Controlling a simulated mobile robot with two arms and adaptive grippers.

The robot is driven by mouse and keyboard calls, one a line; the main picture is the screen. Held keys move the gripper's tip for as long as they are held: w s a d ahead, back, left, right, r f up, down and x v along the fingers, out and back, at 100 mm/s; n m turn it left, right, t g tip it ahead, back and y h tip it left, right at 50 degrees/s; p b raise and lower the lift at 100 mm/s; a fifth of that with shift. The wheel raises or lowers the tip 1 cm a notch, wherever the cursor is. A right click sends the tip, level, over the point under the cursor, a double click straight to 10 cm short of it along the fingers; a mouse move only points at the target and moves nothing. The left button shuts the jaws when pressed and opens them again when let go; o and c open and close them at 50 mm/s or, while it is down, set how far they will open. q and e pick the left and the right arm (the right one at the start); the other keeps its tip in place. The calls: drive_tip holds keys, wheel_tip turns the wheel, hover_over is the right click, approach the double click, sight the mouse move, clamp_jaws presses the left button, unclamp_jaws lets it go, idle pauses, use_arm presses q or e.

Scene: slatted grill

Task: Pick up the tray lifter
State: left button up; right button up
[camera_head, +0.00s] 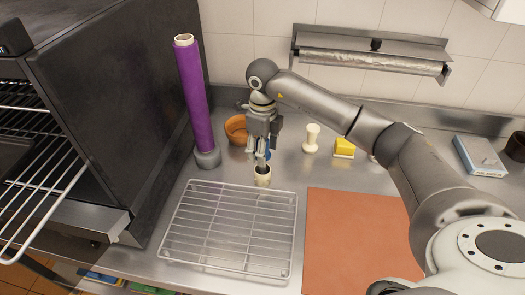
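My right gripper (261,151) points down just above a small cream cup (262,177) behind the slatted rack. Grey metal parts and a bit of blue show between the fingers and the cup. I cannot tell which of these are fingers and which belong to a tool such as the tray lifter. The view is too small to show whether the fingers are closed on anything. My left gripper is not in view.
A wire rack (230,228) lies on the steel counter, with an orange-brown board (355,240) to its right. A purple roll (192,95) stands left of the gripper, near a brown bowl (235,129). A cream knob-shaped object (311,138) and yellow block (344,148) stand right.

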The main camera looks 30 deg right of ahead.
drive_tip(key=c, duration=1.1)
drive_tip(key=shift+r, duration=0.1)
drive_tip(key=shift+c, duration=0.2)
drive_tip(key=shift+w+r, duration=0.1)
drive_tip(key=shift+r, duration=0.3)
wheel_tip(320, 180, up, 9)
drive_tip(key=b, duration=0.3)
drive_tip(key=o, duration=0.6)
drive_tip(key=c, duration=0.5)
drive_tip(key=shift+r, duration=0.1)
drive_tip(key=shift+c, duration=0.3)
